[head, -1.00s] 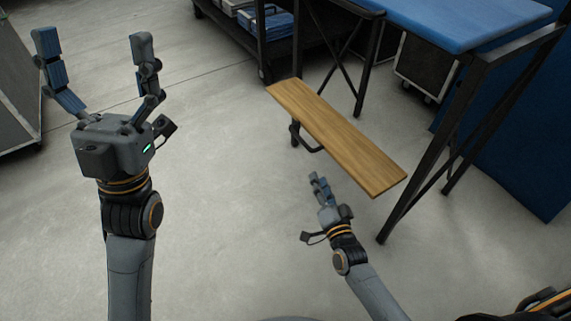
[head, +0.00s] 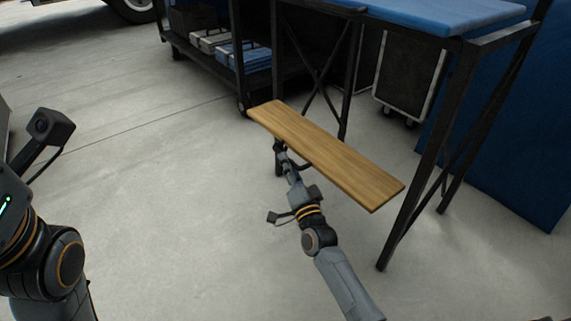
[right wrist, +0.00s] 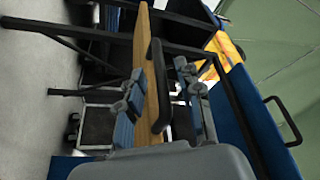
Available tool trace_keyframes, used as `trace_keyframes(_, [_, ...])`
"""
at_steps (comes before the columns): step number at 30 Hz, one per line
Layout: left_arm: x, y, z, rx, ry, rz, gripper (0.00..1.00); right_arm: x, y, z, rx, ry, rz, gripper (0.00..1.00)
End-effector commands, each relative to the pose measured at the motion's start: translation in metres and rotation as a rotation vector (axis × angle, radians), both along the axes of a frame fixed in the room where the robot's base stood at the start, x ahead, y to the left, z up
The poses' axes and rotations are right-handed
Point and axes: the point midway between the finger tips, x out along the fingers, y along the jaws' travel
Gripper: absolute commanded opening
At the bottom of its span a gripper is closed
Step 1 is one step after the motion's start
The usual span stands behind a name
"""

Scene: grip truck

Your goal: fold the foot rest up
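The foot rest is a wooden board (head: 325,155) held out flat, low beside the blue-topped table, in the head view. A dark handle (right wrist: 157,85) runs along its edge and stands between my fingers in the right wrist view. The board (right wrist: 145,60) is seen edge-on there. My right gripper (head: 283,155) is at the board's near edge, by the handle. In the right wrist view its fingers (right wrist: 162,105) are spread on either side of the handle; contact cannot be told.
The table (head: 440,14) has dark frame legs right of and behind the board. A black cart (head: 215,75) with boxes stands at the back, a dark case (head: 408,75) beneath the table. A blue panel (head: 515,140) is at right. The floor left of the board is clear.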

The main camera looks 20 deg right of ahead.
Motion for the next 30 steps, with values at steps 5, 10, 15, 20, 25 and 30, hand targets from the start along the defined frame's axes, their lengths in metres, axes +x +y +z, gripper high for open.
trace_keyframes(5, [-0.01,-0.001,0.001,0.002,-0.036,0.001,0.86,0.023,0.0,0.003,0.001,-0.001,0.0,0.36])
trace_keyframes(10, [-0.013,-0.001,0.004,0.003,-0.045,0.003,0.86,0.03,0.001,0.006,0.001,0.001,0.0,0.36])
trace_keyframes(15, [-0.013,-0.001,0.005,0.003,-0.045,0.003,0.86,0.03,0.001,0.007,0.0,0.001,-0.001,0.36])
trace_keyframes(20, [-0.013,-0.001,0.005,0.003,-0.045,0.003,0.86,0.03,0.001,0.006,0.0,0.001,-0.001,0.17])
trace_keyframes(25, [-0.013,-0.001,0.005,0.004,-0.045,0.003,0.86,0.03,0.0,0.006,0.0,0.001,-0.001,0.0])
trace_keyframes(30, [-0.013,-0.001,0.005,0.003,-0.045,0.002,0.86,0.03,0.0,0.006,0.0,0.001,-0.001,0.0])
